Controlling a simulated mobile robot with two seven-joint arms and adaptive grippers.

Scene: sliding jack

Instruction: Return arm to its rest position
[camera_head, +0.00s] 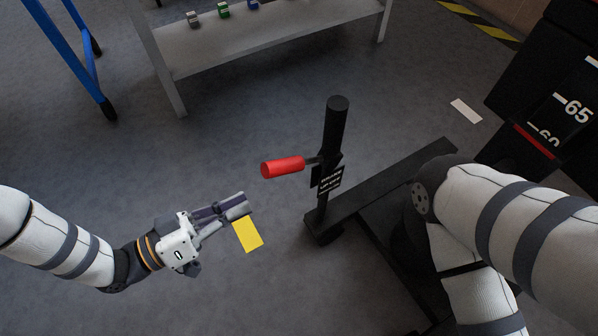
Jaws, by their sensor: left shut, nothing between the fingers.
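My left gripper (243,204) is shut and empty over the floor at the lower left, with its fingers pointing right. The sliding jack (334,130) is a black upright post on a black base, right of the gripper. Its red handle (283,167) sticks out to the left from the post, above and right of my left gripper and apart from it. My right arm fills the lower right, folded, and its gripper does not show.
A yellow marker (247,234) lies on the floor by my left gripper. A grey bench (260,38) with small items stands at the back, beside a blue frame (75,55). A black rack (540,100) with numbers is at the right. The left floor is clear.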

